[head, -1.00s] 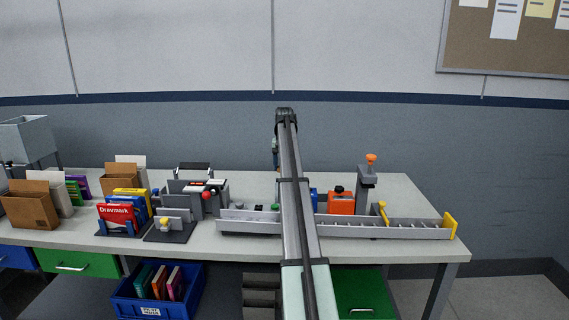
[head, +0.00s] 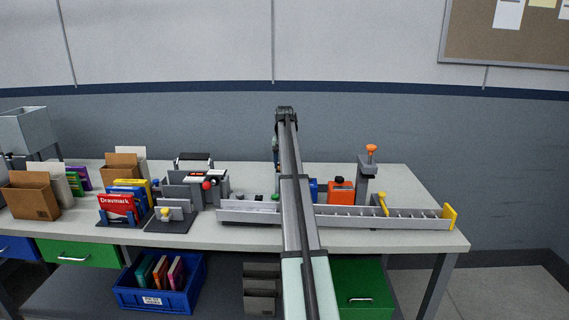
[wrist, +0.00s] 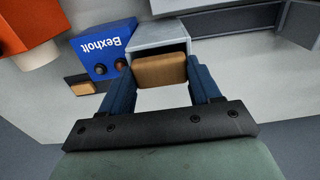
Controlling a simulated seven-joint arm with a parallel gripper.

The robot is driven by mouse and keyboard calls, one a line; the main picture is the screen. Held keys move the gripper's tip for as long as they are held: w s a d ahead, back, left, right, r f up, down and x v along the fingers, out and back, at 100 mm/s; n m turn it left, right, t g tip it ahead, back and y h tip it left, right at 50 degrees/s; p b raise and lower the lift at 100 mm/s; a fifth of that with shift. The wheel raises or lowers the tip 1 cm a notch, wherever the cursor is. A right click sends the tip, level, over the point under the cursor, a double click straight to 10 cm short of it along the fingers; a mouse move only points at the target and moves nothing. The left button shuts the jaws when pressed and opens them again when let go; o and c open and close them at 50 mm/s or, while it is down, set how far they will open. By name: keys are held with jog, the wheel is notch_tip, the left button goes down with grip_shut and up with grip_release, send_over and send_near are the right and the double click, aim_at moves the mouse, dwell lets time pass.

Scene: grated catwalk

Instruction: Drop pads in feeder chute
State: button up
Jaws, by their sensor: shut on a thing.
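My gripper (wrist: 161,74) is shut on a tan pad (wrist: 160,71), held between its two dark blue fingers in the wrist view. A light grey, box-like piece (wrist: 157,34) is just beyond the pad and may be the chute. I cannot tell whether the pad touches it. Another tan pad (wrist: 83,89) lies on a dark base beside a blue box marked Bexholt (wrist: 103,50). In the head view the arm hides the gripper and held pad; the blue box (head: 314,190) shows just right of the arm.
An orange box (head: 341,192) stands right of the blue box. A long grey trough (head: 385,220) with a yellow end plate runs along the bench front. A grey post with an orange knob (head: 371,150) rises behind it. Holders and boxes crowd the left; the bench's right back is clear.

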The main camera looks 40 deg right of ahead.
jog(key=o, duration=1.2)
jog(key=shift+o, duration=0.2)
jog(key=shift+r, duration=0.15)
jog(key=shift+r, duration=2.9)
